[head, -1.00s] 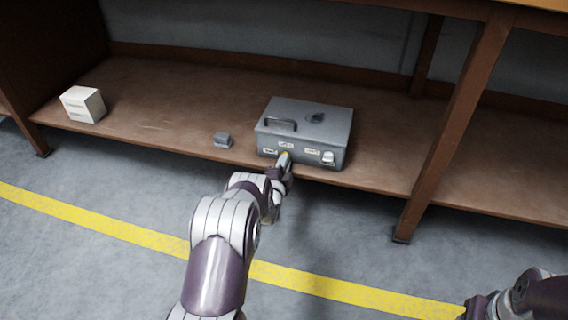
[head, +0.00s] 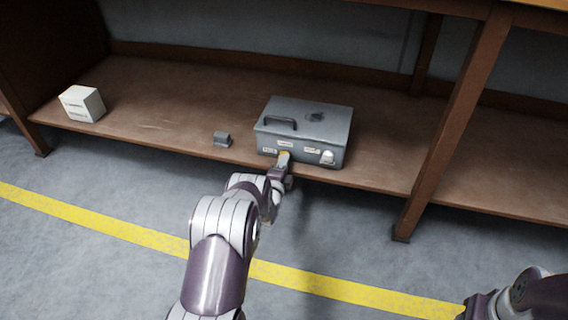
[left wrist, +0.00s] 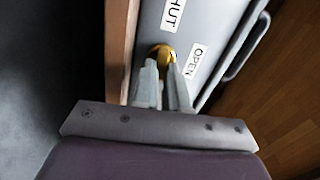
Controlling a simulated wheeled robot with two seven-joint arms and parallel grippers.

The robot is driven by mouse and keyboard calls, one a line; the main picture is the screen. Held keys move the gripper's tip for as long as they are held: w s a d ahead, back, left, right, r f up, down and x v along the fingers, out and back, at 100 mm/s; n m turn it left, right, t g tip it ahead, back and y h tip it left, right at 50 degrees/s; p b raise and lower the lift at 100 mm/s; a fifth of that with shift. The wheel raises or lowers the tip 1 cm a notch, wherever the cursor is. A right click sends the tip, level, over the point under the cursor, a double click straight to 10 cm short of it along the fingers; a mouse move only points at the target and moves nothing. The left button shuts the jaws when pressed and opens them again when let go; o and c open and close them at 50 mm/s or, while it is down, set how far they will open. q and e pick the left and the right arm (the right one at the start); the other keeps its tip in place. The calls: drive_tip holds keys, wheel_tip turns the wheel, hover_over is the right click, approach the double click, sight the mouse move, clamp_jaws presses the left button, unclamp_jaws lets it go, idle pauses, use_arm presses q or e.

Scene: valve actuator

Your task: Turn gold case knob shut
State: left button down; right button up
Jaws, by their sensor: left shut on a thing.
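The grey metal case (head: 305,118) sits on the brown low shelf, with a handle on its lid and labels on its front. In the left wrist view the case front (left wrist: 226,22) carries a SHUT label (left wrist: 173,16) and an OPEN label (left wrist: 198,60). The gold knob (left wrist: 163,52) lies between them, and a bit of gold (head: 284,154) shows in the head view. My left gripper (head: 283,160) is at the case front, its fingers (left wrist: 166,72) shut on the knob and hiding part of it. My right gripper is not clearly visible.
A small grey block (head: 222,139) lies on the shelf left of the case. A white box (head: 83,103) stands at the shelf's far left. A silver latch (head: 327,157) is on the case front at right. A table leg (head: 444,130) rises right of the case.

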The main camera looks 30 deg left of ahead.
use_arm(q)
drive_tip(key=shift+f, duration=0.1)
drive_tip(key=c, duration=1.2)
unclamp_jaws()
drive_tip(key=shift+o, duration=0.2)
drive_tip(key=p+v, duration=0.7)
drive_tip(key=v, duration=0.6)
drive_tip(key=shift+w+a, duration=0.1)
